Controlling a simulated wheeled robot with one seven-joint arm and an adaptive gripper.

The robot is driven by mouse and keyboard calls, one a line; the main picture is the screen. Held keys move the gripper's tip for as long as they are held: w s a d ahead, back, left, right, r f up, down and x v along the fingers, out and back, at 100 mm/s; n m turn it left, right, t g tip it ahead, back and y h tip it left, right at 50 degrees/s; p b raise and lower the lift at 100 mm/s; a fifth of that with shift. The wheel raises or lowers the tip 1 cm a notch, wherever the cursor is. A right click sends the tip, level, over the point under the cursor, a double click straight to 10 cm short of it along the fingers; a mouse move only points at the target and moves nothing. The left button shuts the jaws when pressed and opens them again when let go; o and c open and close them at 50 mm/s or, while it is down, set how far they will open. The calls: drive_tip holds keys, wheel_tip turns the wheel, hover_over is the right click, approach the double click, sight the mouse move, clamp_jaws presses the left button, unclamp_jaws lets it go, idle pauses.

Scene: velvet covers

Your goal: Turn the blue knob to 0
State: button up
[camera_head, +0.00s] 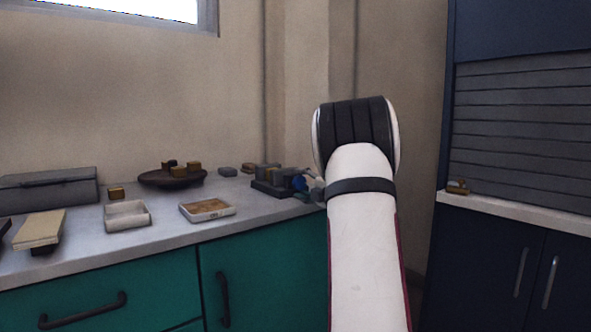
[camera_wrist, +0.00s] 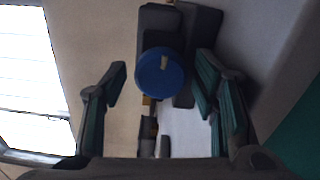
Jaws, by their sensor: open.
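The blue knob (camera_wrist: 160,80) is round and sits on the front of a dark grey device (camera_wrist: 207,24). A small tan mark on its face lies above the centre in the wrist view, slightly to the right. In the head view the knob (camera_head: 299,184) shows at the right end of the device (camera_head: 268,187), beside my arm. My gripper (camera_wrist: 161,77) is open, with one finger on each side of the knob and a visible gap on both sides. In the head view my arm hides most of the gripper. No number scale is readable.
A grey countertop (camera_head: 165,235) over teal cabinets carries a white tray (camera_head: 207,218), a pale open box (camera_head: 127,226), a dark round dish (camera_head: 160,180) with small blocks and a grey case (camera_head: 48,198). A dark blue cabinet (camera_head: 480,245) stands at the right.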

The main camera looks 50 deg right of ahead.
drive_tip(key=shift+f+m, duration=0.15)
drive_tip(key=shift+m, duration=1.05)
drive_tip(key=shift+m+p, duration=1.1)
drive_tip(key=shift+m, duration=0.1)
drive_tip(key=m+p, duration=0.6)
drive_tip(key=p, duration=0.1)
drive_tip(key=m+p, duration=0.5)
drive_tip(key=shift+r+m+p, duration=0.25)
drive_tip(key=shift+m+p, duration=0.05)
drive_tip(key=m+p, duration=0.3)
drive_tip(key=m, duration=0.2)
drive_tip(key=shift+s, duration=0.1)
drive_tip(key=p+v, duration=0.2)
drive_tip(key=v, duration=1.2)
drive_tip(key=w+a+r+n+g+p, duration=0.2)
drive_tip(key=w+a+r+g+p, duration=0.35)
drive_tip(key=r, duration=0.45)
drive_tip(key=a+r+g+h+p, duration=0.1)
drive_tip(key=a+r+p, duration=0.3)
drive_tip(key=a+r, duration=0.6)
drive_tip(key=a+g, duration=0.1)
drive_tip(key=a, duration=0.2)
drive_tip(key=shift+s+a+r, duration=0.15)
drive_tip(key=shift+a+r, duration=0.15)
drive_tip(key=shift+a, duration=0.1)
